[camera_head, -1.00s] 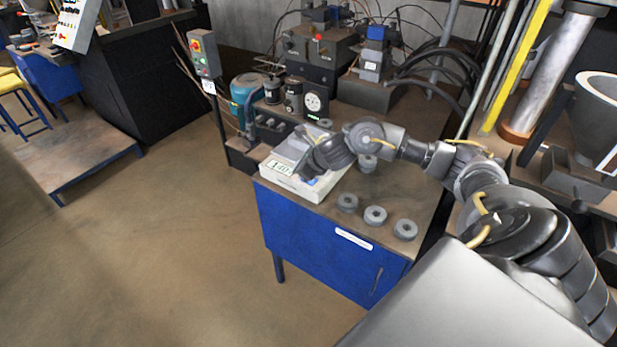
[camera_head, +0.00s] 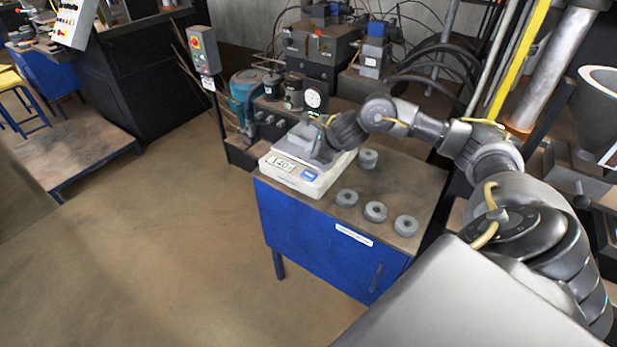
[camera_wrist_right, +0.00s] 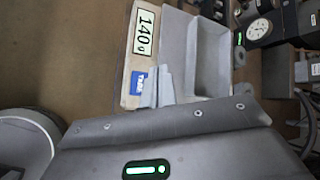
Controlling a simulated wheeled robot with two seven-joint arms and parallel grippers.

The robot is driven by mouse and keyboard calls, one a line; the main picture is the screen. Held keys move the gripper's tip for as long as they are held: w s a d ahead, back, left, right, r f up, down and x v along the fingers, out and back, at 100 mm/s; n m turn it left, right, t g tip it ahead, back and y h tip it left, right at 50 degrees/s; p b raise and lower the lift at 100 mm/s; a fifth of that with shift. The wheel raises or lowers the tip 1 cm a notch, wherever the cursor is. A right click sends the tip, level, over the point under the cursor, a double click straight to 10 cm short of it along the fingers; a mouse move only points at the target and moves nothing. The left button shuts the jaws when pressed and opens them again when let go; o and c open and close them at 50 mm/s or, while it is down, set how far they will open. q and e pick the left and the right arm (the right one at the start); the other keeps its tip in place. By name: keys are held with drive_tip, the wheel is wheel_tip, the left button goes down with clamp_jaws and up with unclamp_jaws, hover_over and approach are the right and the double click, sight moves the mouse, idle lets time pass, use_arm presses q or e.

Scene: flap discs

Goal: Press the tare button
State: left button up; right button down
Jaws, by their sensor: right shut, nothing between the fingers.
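A white bench scale (camera_head: 312,190) stands on the blue cabinet's top, with a lit display (camera_head: 282,163) and a blue tare button (camera_head: 309,175) on its front panel. My right gripper (camera_head: 318,156) is shut and empty, above the scale behind the button. Its fingers (camera_wrist_right: 160,88) show beside the button in the wrist view; whether they touch the scale I cannot tell. A grey tray (camera_wrist_right: 212,55) sits on the scale. My left gripper is out of view.
Several grey flap discs (camera_head: 375,212) lie on the cabinet top (camera_head: 388,184) right of the scale. Machinery with a dial gauge (camera_head: 312,98) and hoses stands behind. Open floor (camera_head: 170,240) lies to the left.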

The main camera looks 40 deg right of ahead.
drive_tip(key=b, duration=0.4)
hover_over(311, 176)
wheel_tip(311, 176, down, 6)
drive_tip(key=shift+s+f, duration=0.1)
drive_tip(key=shift+f, duration=0.05)
drive_tip(key=shift+f+b, duration=0.5)
drive_tip(key=shift+b, duration=0.2)
idle(1.1)
drive_tip(key=shift+f+b, duration=0.4)
drive_tip(key=shift+b, duration=0.15)
drive_tip(key=shift+f+b, duration=0.4)
drive_tip(key=shift+b, duration=0.1)
idle(0.5)
idle(0.3)
drive_tip(key=shift+r+p, duration=0.55)
drive_tip(key=shift+r, duration=0.25)
drive_tip(key=shift+r, duration=0.15)
